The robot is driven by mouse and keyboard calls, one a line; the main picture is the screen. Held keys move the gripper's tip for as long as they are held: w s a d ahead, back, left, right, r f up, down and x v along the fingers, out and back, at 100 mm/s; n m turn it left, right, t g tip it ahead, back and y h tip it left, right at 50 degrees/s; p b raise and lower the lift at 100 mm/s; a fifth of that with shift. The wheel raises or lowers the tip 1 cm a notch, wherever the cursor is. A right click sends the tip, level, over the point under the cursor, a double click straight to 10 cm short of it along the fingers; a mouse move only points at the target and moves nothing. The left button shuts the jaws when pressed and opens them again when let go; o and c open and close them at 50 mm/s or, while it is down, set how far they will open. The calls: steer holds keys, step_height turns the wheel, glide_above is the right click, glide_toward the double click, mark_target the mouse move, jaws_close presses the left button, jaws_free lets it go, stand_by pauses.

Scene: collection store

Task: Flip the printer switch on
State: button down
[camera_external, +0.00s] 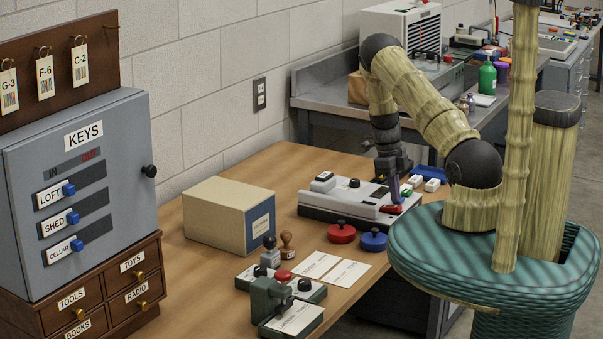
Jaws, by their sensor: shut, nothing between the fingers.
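A low white and dark grey device (335,199), which looks like the printer, lies on the wooden table. It has a black knob on top and a small white-topped block at its back left. A red part (391,209), perhaps its switch, is at its right end; I cannot tell its position. My gripper (397,202) points down over the right end of the device, fingers shut and empty. The fingertips are at or just above the red part; I cannot tell if they touch. My gripper and wrist hide some of the right end.
A red-lidded pot (341,233) and a blue one (373,240) stand in front of the device. A cardboard box (215,215) stands to its left. Stamps, cards (348,274) and a green press (270,303) are nearer. A blue tray (432,174) with white blocks is behind right.

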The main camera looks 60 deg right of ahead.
steer(key=shift+s+f, duration=0.15)
steer(key=shift+f, duration=0.55)
steer(key=shift+f, duration=0.1)
steer(key=shift+s+f+t+b, duration=0.15)
steer(key=shift+f+t+b, duration=0.1)
steer(key=shift+t+b, duration=0.2)
steer(key=shift+r, duration=0.1)
steer(key=shift+w+r, duration=0.1)
steer(key=shift+w, duration=0.75)
